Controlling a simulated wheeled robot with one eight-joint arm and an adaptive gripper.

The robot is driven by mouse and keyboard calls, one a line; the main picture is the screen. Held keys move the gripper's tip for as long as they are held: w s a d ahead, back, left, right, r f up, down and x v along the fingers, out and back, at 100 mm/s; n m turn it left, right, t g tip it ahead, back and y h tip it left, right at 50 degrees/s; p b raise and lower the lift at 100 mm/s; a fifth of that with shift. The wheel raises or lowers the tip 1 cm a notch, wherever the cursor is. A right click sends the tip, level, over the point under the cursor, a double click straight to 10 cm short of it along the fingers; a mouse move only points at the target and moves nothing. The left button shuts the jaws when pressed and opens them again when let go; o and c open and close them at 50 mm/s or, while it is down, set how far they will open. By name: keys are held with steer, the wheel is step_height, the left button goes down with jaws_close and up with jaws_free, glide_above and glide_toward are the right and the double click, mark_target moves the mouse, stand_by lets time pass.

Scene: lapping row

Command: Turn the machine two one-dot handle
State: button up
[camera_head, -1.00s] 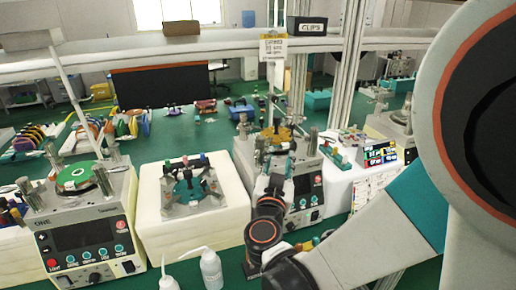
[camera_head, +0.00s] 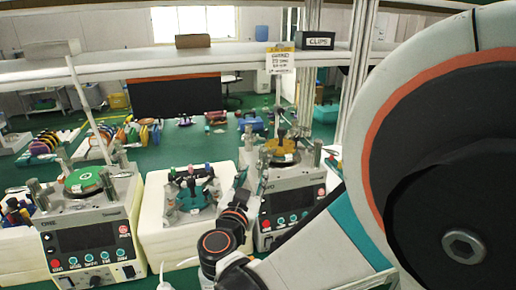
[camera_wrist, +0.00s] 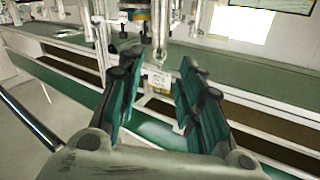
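Machine two (camera_head: 292,205) is the white box with a dark screen and teal buttons right of centre in the head view. A yellow-orange round plate (camera_head: 277,146) with a dark upright part sits on top, between metal posts. Its one-dot handle cannot be made out; no dots are legible. My arm reaches in from the right and ends at the machine's left side; my gripper's fingers are not clear there. In the wrist view my gripper (camera_wrist: 160,82) has two teal fingers apart with nothing between them. A metal post (camera_wrist: 160,25) stands beyond the fingertips.
Machine one (camera_head: 88,240), with a green plate (camera_head: 84,178), stands at left. Between the machines, a white block (camera_head: 165,230) bears a fixture with several coloured-top knobs (camera_head: 190,172). A white rail (camera_head: 150,62) crosses behind, with a yellow sign (camera_head: 280,62). A bottle is at the bottom.

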mark_target(257, 168)
steer(key=b+x, duration=0.1)
steer(key=x, duration=0.6)
steer(key=shift+w, duration=0.25)
jaws_close()
